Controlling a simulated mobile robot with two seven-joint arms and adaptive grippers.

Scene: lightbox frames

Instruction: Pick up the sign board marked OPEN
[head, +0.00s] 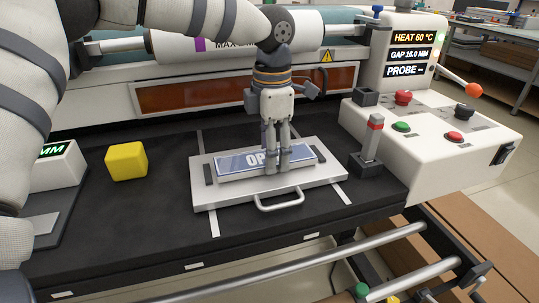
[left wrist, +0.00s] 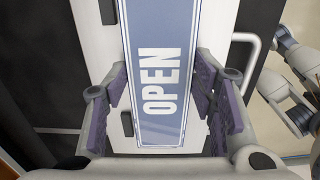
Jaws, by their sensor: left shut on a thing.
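The sign board marked OPEN (head: 235,161) is a long blue-grey plate with white letters. It lies along a white tray (head: 215,197) with a front handle. In the left wrist view the sign board (left wrist: 158,30) runs between the finger pads, its word fully readable. My left gripper (head: 277,165) points down from above and is shut on the sign board across its width, hiding part of the word in the head view. The sign board appears low over the tray; I cannot tell if they touch. What looks like my right gripper (left wrist: 290,95) shows at the right edge of the left wrist view, its jaws unclear.
A yellow block (head: 126,161) sits left of the tray on the black bench. A grey post with a red band (head: 373,140) stands close to its right. A white control box (head: 430,125) with buttons is farther right. Metal rollers (head: 300,262) run in front.

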